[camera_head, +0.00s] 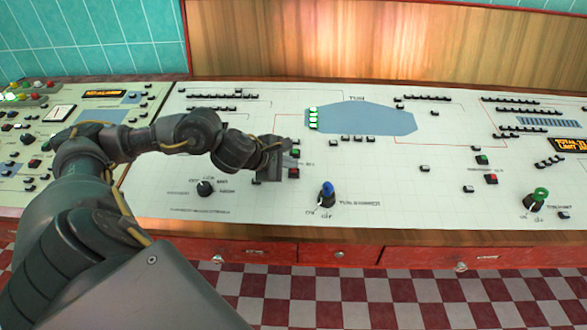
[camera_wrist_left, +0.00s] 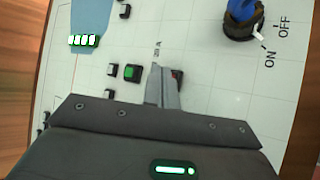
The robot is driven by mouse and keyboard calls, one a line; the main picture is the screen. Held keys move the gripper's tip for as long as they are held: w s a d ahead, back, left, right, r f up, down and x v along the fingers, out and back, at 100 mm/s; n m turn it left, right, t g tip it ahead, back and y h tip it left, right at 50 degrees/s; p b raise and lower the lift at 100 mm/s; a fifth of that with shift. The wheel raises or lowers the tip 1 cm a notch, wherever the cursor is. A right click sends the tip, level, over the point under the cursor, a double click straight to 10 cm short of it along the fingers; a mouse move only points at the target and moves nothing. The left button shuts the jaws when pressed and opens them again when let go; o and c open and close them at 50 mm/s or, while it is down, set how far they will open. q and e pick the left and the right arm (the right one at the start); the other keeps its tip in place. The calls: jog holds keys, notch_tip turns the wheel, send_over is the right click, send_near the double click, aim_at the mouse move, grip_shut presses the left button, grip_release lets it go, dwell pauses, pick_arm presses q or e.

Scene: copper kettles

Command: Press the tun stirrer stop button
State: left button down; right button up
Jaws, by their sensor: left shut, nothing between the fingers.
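My left gripper (camera_head: 284,160) is shut and empty, reaching over the pale control panel (camera_head: 380,200) from the left. Its closed fingers (camera_wrist_left: 163,85) also show in the left wrist view. A small red button (camera_wrist_left: 178,77) is partly hidden behind the fingertips there; the red button also shows in the head view (camera_head: 293,171) right beside the gripper. I cannot tell whether the fingertips touch it. A green button (camera_wrist_left: 132,73) lies beside the fingers in the left wrist view. The label near the red button is too small to read fully. My right gripper is not in view.
A blue rotary knob (camera_head: 327,191) with ON and OFF marks stands right of the gripper. A black knob (camera_head: 205,188) is to its left. Another green and red button pair (camera_head: 486,168) and a green knob (camera_head: 538,197) are farther right. A blue tun shape (camera_head: 370,122) lies behind.

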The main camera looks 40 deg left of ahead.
pick_arm(q)
jog(key=shift+r, duration=0.1)
jog(key=r+p, duration=0.2)
jog(key=r, duration=0.1)
jog(key=r+p, duration=0.1)
jog(key=p, duration=0.1)
jog(key=shift+s+d+r, duration=0.3)
jog(key=shift+s+r, duration=0.05)
jog(key=shift+s, duration=0.05)
dwell(0.3)
dwell(0.4)
